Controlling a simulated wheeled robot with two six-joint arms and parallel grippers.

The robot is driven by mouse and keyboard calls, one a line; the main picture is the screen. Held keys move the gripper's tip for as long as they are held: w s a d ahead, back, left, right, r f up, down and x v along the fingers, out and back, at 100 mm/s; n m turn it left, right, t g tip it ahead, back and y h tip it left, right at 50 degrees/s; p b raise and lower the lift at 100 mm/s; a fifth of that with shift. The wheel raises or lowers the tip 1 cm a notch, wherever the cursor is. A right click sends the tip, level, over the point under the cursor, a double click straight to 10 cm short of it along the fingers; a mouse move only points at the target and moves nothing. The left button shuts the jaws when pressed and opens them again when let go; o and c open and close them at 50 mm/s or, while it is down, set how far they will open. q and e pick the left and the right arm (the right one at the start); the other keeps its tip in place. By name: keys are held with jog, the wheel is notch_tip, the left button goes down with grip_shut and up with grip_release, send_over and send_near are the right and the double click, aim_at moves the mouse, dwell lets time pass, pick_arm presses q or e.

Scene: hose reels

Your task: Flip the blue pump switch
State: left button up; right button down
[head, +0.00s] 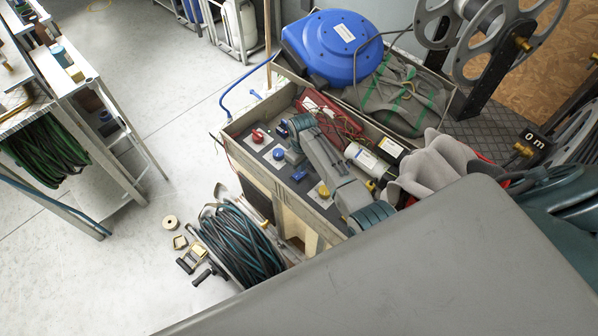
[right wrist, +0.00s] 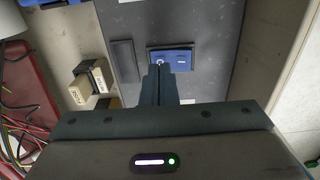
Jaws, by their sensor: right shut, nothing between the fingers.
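The blue pump switch (head: 300,174) is a small blue rectangular piece on the grey control panel (head: 316,195) of a wooden-sided box. In the right wrist view the blue switch (right wrist: 172,55) lies just beyond my fingertips, with a small white ring mark near its lower left edge. My right gripper (head: 293,157) is over the panel, close to the switch. In the right wrist view its fingers (right wrist: 158,72) are together with nothing between them, and their tips overlap the switch's lower edge. I cannot tell whether they touch it. My left gripper is not in view.
Red wires and bottles lie behind. A blue hose reel (head: 325,45) stands at the back. A coiled dark hose (head: 240,245) stands in front of the box.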

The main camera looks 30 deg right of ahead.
jog(key=shift+r+p, duration=0.3)
jog(key=shift+r, duration=0.4)
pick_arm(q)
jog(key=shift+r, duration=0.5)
pick_arm(e)
notch_tip(320, 180, up, 4)
jog(key=shift+r, duration=0.1)
